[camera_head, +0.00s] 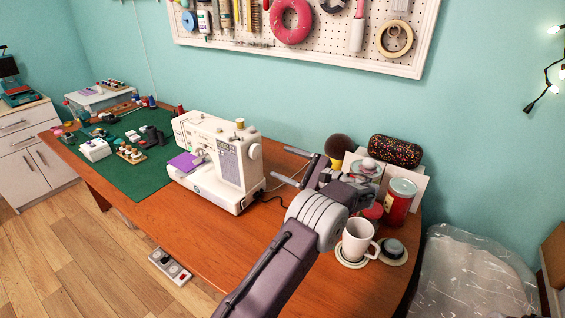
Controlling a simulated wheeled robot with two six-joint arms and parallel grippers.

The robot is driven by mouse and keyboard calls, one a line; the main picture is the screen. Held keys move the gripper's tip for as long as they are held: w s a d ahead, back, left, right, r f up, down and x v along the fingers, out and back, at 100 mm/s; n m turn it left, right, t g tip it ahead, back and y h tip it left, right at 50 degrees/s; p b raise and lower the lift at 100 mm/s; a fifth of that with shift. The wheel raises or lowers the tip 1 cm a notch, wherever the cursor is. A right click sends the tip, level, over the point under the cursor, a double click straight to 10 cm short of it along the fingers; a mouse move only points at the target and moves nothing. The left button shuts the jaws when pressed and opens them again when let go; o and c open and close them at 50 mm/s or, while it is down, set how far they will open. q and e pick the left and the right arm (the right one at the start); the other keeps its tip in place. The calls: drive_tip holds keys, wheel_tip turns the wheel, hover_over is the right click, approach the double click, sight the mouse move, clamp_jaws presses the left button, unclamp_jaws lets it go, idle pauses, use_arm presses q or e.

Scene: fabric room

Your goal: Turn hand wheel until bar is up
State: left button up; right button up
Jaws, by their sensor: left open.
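The white sewing machine (212,140) stands on the wooden table. Its round white hand wheel (255,151) is on the right end of the machine. The bar is too small to make out at the left end, above a piece of purple fabric (184,162). My left gripper (280,163) is open, its two fingers spread and pointing left toward the hand wheel. It looks empty, with a gap between its fingertips and the wheel. My right gripper does not show.
A white mug (357,239), a red tin (399,202) and a dark patterned case (395,151) stand around my left arm at the table's right end. A green mat (140,178) with small items lies left of the machine. The front middle of the table (205,238) is clear.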

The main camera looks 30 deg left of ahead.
sight(258, 153)
use_arm(q)
drive_tip(key=a+m+p, duration=0.1)
drive_tip(key=a+m, duration=0.1)
drive_tip(key=a, duration=0.1)
drive_tip(key=a+m+p, duration=0.2)
drive_tip(key=a, duration=0.1)
drive_tip(key=a+m+p, duration=0.1)
drive_tip(key=a+m, duration=0.2)
drive_tip(key=shift+w+a, duration=0.1)
drive_tip(key=shift+w, duration=0.25)
drive_tip(key=c, duration=1.4)
drive_tip(key=shift+o, duration=0.2)
